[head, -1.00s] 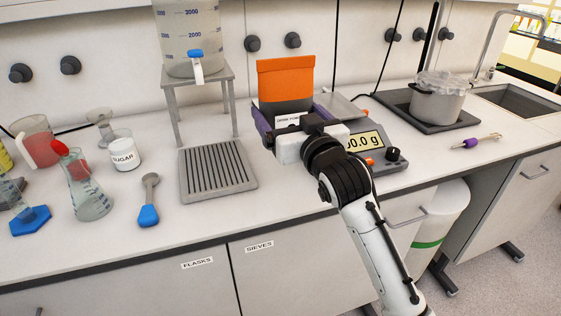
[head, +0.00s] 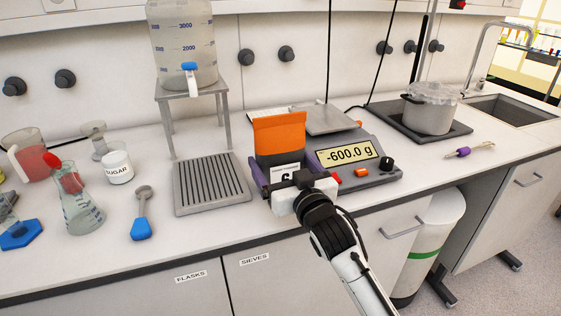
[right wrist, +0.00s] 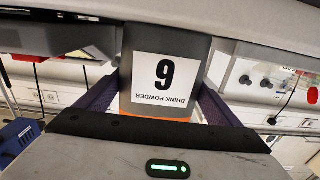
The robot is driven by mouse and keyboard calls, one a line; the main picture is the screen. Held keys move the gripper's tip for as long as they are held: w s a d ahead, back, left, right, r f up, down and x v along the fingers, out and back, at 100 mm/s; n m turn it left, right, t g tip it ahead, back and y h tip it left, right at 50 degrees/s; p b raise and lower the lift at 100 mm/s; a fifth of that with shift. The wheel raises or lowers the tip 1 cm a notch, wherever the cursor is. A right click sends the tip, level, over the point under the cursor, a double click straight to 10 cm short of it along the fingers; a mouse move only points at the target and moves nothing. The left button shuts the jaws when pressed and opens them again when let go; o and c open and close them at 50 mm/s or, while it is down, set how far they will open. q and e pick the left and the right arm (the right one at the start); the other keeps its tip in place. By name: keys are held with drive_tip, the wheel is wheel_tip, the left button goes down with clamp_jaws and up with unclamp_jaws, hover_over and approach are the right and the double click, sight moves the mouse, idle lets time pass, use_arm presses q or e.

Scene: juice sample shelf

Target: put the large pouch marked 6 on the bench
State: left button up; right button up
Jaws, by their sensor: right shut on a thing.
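The large pouch (head: 280,135) has an orange top and a grey body with a white label. In the right wrist view its label (right wrist: 166,78) appears upside down, with a 6 and "DRINK POWDER". My right gripper (head: 284,174) is shut on the pouch, with a purple finger on each side of it. The pouch is upright at the left of the balance, over the bench (head: 235,235). Its bottom is hidden by my gripper, so I cannot tell whether it touches the bench. My left gripper is not in view.
The balance (head: 382,174) reads -600.0 g and its pan (head: 325,119) is bare. A ridged drain tray (head: 211,184) lies left of the pouch, below a stand with a large water container (head: 183,45). A pot (head: 430,112) stands at the right. A blue scoop (head: 141,228) lies at the left.

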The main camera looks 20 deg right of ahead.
drive_tip(key=o, duration=1.1)
drive_tip(key=shift+f, duration=0.1)
drive_tip(key=o, duration=0.3)
drive_tip(key=shift+r, duration=0.2)
drive_tip(key=s, duration=1.2)
drive_tip(key=shift+d, duration=0.4)
